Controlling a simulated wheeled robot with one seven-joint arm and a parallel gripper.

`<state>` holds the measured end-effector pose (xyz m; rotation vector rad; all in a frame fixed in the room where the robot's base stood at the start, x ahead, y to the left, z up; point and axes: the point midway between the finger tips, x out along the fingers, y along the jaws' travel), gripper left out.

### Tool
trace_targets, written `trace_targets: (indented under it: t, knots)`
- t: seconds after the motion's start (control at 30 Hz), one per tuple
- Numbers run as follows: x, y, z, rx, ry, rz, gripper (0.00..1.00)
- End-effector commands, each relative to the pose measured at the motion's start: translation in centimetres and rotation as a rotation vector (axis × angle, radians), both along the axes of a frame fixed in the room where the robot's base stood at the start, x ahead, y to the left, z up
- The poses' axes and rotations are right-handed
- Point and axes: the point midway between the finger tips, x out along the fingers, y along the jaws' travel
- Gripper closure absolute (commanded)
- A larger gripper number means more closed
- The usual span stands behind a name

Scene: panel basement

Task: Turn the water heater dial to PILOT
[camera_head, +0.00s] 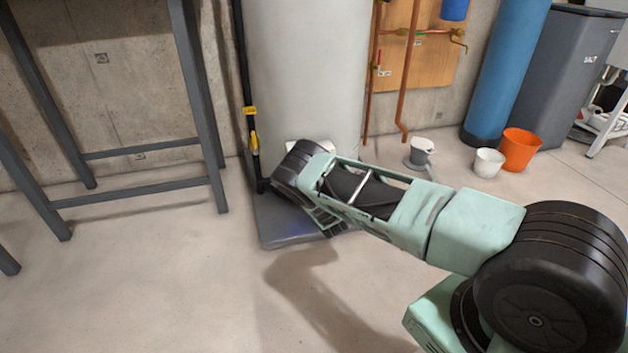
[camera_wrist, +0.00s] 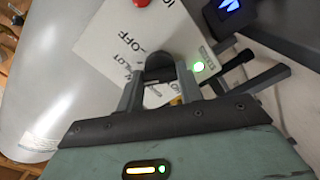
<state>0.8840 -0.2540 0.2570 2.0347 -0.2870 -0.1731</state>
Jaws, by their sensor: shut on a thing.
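The water heater (camera_head: 305,70) is a tall pale grey tank standing on a dark grey base (camera_head: 290,236). Its white control panel shows as a sliver beside my wrist, and in full in the wrist view its white control panel (camera_wrist: 108,38) carries OFF and PILOT lettering. The black dial (camera_wrist: 158,66) sits on the panel between the two fingers of my gripper (camera_wrist: 159,80), which is shut on it. The PILOT lettering is partly covered by the left finger. I cannot tell which mark the dial points to. In the head view my own wrist hides the fingers and dial.
A red button (camera_wrist: 141,3), a lit green light (camera_wrist: 199,66) and a blue flame window (camera_wrist: 228,8) are near the dial. A black and yellow pipe (camera_head: 252,130) runs left of the tank. A grey metal frame (camera_head: 200,110) stands further left. Open floor lies in front.

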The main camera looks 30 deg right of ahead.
Motion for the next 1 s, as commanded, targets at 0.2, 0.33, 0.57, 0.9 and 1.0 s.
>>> trace_targets:
  t: [0.2,0.33,0.57,0.9,1.0]
  knots:
    - [-0.15,-0.05,-0.10,0.122,-0.031,-0.003,0.86]
    - [-0.15,-0.08,-0.12,0.168,-0.045,-0.003,0.86]
    - [-0.14,0.02,-0.20,0.208,-0.055,-0.001,0.86]
    - [-0.15,0.02,-0.25,0.212,-0.056,-0.001,0.86]
    - [-0.15,0.01,-0.26,0.211,-0.055,-0.001,0.55]
